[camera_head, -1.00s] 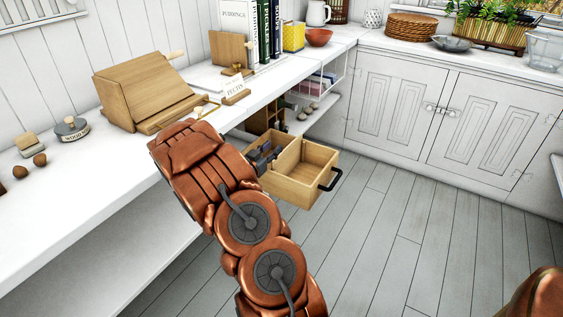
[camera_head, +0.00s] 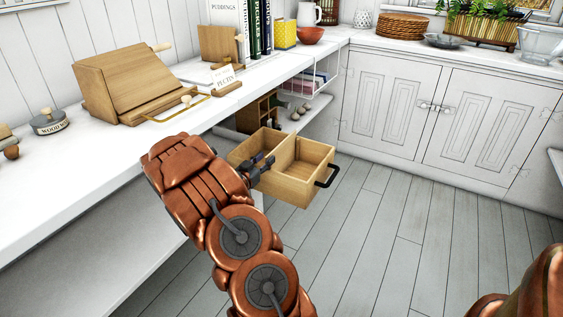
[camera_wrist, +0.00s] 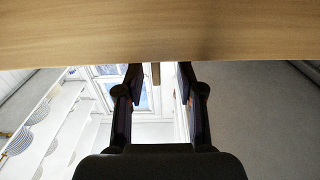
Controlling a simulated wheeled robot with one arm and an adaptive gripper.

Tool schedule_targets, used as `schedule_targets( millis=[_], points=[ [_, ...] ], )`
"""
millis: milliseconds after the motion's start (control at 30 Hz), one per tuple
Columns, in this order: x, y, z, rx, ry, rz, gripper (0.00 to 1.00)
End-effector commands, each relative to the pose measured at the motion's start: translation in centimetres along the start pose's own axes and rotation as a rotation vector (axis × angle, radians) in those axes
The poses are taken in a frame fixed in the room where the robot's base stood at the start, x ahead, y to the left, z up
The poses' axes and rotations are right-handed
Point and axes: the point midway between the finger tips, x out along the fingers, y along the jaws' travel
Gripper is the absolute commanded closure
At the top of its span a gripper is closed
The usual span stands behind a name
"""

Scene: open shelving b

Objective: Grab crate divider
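The light wooden crate (camera_head: 291,187) has a black handle on its right end and juts out below the white counter. The crate divider (camera_head: 287,152) stands upright across its middle, between two compartments. My gripper (camera_head: 264,164) is at the crate's left compartment, left of the divider. My arm hides part of the crate's left end. In the wrist view my gripper (camera_wrist: 160,76) has its two fingers apart. A narrow wooden strip shows between or beyond the fingers; I cannot tell which part it is. A broad wooden surface fills the top of that view. I see no grip on the divider.
The white counter (camera_head: 100,165) runs above and left of my arm, with a wooden slanted box (camera_head: 125,85) and a small card sign (camera_head: 224,78). A lower shelf with small items is behind the crate. White cabinets (camera_head: 440,110) stand right. The grey floor right of the crate is clear.

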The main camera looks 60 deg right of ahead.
Motion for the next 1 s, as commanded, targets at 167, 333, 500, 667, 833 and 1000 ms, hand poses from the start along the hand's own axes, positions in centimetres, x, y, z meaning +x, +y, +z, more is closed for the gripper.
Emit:
schedule_targets(
  millis=[167, 333, 500, 667, 833, 1000],
  points=[
    [1.4, 0.0, 0.0, 0.0, 0.002, 0.0, 0.62],
    [2.0, 0.0, -0.1, -0.001, 0.003, -0.002, 0.62],
    [3.5, 0.3, 0.0, -0.001, 0.0, 0.0, 0.62],
    [5.0, 0.4, -0.3, 0.0, 0.003, 0.0, 0.62],
    [6.3, 0.3, -0.2, 0.0, -0.001, -0.001, 0.62],
    [6.8, 0.3, -0.2, -0.001, -0.002, -0.002, 0.62]
  ],
)
